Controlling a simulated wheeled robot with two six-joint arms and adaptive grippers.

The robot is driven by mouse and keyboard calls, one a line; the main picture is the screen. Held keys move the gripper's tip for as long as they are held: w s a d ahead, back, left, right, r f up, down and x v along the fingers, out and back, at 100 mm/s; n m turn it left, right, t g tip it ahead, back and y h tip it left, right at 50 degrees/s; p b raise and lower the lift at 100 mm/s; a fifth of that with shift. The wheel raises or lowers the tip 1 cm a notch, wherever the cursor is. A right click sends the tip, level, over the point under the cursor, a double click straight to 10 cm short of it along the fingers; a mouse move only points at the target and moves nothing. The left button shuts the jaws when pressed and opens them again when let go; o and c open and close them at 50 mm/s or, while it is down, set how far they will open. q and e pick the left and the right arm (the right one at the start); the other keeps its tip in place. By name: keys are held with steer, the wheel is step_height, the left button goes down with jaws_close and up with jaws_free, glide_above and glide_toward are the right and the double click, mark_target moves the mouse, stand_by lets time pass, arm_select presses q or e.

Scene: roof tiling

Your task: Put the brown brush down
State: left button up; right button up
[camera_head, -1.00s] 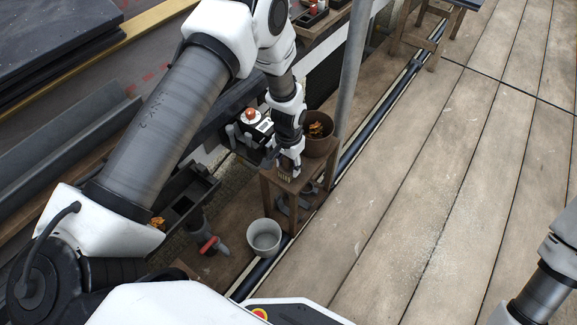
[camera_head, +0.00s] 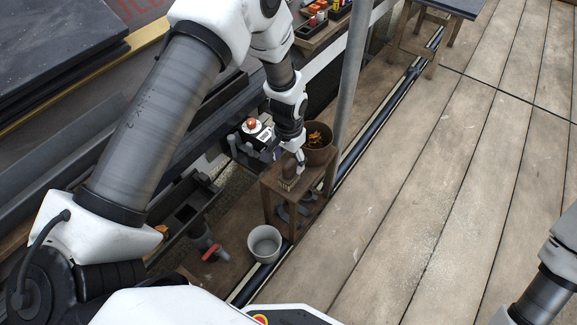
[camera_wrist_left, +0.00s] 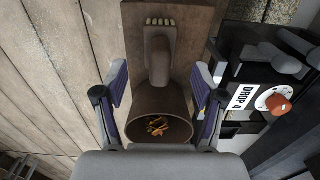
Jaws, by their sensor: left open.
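The brown brush (camera_head: 288,171) lies on the small wooden stool (camera_head: 271,185), its pale bristles toward the near edge. In the left wrist view the brush (camera_wrist_left: 159,48) lies on the stool top with its bristles at the far end and its rounded handle toward the brown pot. My left gripper (camera_head: 299,158) is just above and behind the brush. In the wrist view the fingers of this gripper (camera_wrist_left: 160,76) stand wide apart on either side of the handle, with visible gaps. My right gripper is out of view; only part of that arm shows.
A brown pot (camera_head: 318,154) with orange leaves stands on the stool behind the brush. A grey bucket (camera_head: 264,244) stands on the floor in front. A black unit with a red knob (camera_head: 251,124) is left of the gripper. A grey pole (camera_head: 354,75) rises behind the stool.

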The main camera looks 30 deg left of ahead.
arm_select(q)
step_height(320, 180, up, 5)
steer(key=shift+r+p, duration=0.2)
steer(key=shift+p, duration=0.35)
steer(key=s+f, duration=0.4)
steer(key=s, duration=0.5)
steer(key=s+d+f+n, duration=0.1)
steer(key=s+f, duration=0.2)
steer(key=s, duration=0.6)
steer(key=s+f+n, duration=0.1)
steer(key=s+f, duration=0.3)
steer(key=s, duration=0.5)
steer(key=shift+s+d+f, duration=0.15)
steer(key=shift+s+f, duration=0.2)
steer(key=shift+s, duration=0.05)
